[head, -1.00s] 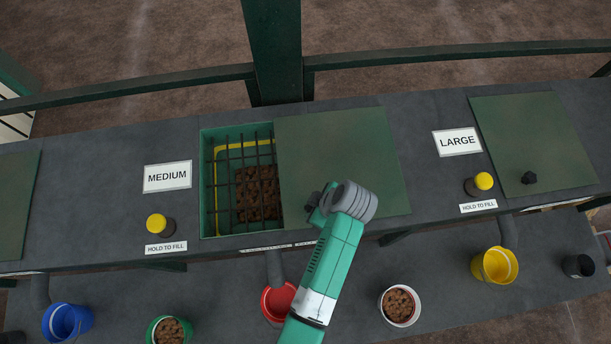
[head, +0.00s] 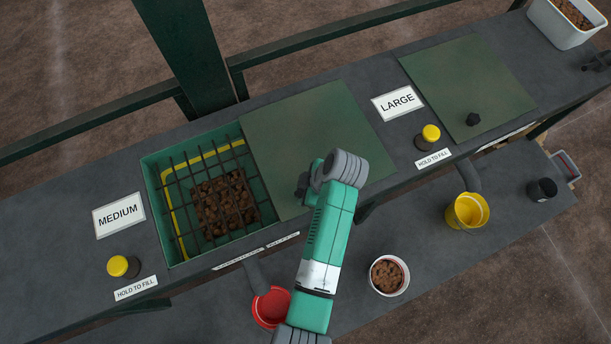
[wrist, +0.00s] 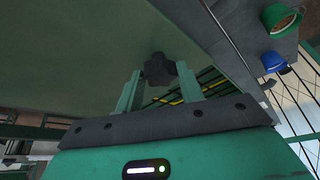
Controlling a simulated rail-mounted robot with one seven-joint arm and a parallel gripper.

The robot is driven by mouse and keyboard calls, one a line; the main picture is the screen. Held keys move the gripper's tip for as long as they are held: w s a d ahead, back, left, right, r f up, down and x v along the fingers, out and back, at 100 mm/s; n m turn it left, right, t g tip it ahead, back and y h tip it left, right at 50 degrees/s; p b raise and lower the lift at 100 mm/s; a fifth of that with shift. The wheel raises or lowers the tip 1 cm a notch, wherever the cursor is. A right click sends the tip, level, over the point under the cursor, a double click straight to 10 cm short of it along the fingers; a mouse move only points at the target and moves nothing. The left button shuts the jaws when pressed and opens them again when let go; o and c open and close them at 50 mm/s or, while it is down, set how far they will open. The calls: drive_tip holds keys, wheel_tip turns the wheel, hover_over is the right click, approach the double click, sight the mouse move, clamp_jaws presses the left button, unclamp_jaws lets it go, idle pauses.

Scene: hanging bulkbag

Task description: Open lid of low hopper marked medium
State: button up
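The hopper marked medium (head: 157,205) stands uncovered in the head view, with brown chunks (head: 222,200) under a dark bar grid. Its flat green lid (head: 300,125) lies to the right of the opening. The black lid knob (wrist: 158,69) sits between the two green fingers of my gripper (wrist: 160,78) in the wrist view. The fingers are at both sides of the knob and seem to touch it. In the head view, my arm partly hides the knob and the lid's front part. The MEDIUM label (head: 119,215) is left of the opening.
A yellow button (head: 118,266) is left of the hopper, and another (head: 431,133) stands right of the lid, beside the LARGE label (head: 398,102). The large hopper's lid (head: 465,80) is shut. Buckets, including a red one (head: 271,307), stand on the lower shelf.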

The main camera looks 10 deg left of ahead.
drive_tip(key=o, duration=0.3)
drive_tip(key=v, duration=0.7)
drive_tip(key=shift+d+r, duration=0.15)
drive_tip(key=shift+r, duration=0.2)
